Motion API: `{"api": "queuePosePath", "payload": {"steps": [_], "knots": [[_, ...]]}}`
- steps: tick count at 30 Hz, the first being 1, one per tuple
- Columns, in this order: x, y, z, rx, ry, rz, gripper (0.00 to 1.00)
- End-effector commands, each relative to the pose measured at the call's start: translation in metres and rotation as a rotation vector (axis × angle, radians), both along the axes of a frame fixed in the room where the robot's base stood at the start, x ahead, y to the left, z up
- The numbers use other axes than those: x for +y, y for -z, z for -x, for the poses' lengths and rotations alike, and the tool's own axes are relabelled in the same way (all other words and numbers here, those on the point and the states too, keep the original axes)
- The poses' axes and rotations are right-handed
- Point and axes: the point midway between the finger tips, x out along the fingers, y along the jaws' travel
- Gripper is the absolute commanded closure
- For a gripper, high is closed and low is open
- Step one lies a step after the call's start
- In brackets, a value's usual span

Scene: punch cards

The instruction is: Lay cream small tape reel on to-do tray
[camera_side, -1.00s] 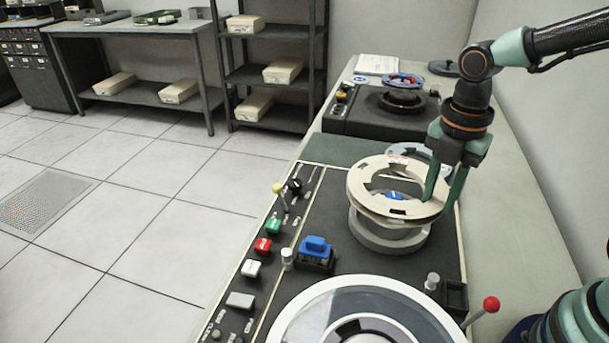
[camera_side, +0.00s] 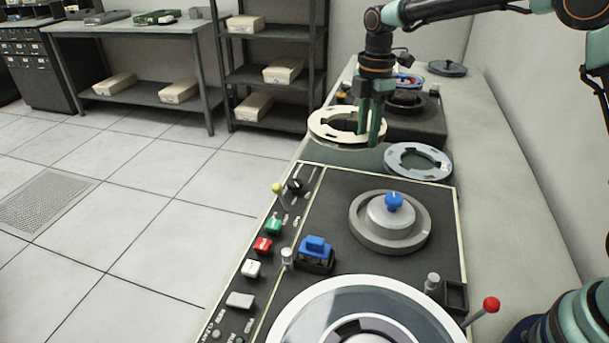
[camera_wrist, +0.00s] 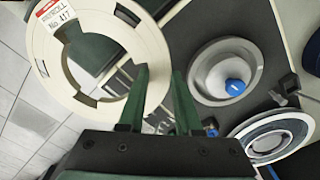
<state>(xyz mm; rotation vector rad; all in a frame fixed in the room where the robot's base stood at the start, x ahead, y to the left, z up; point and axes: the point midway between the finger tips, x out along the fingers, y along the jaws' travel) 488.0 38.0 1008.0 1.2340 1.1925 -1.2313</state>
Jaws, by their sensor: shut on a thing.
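The cream tape reel (camera_side: 320,126) is a flat open ring, held raised in the side view beyond the near machine. My gripper (camera_side: 368,138) is shut on its right rim. The wrist view shows the reel (camera_wrist: 46,55) with a red-and-white label, and my gripper's fingers (camera_wrist: 160,74) at its rim. A dark green flat surface (camera_side: 345,158) lies below the reel; I cannot tell whether it is the to-do tray. A grey reel (camera_side: 440,172) lies at its right.
The near machine has a bare grey hub (camera_side: 365,232) with a blue knob (camera_side: 394,201). A large clear-topped reel (camera_side: 300,315) is in front. A red-tipped lever (camera_side: 491,304) stands at right. A dark machine (camera_side: 425,128) stands behind. The bench's right strip (camera_side: 500,170) is clear.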

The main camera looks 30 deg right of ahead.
Motion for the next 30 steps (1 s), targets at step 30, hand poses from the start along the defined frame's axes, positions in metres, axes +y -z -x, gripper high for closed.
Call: {"api": "queuePosePath", "payload": {"steps": [30], "knots": [[-0.032,0.078,-0.09,-0.003,0.232,0.0,1.0]]}}
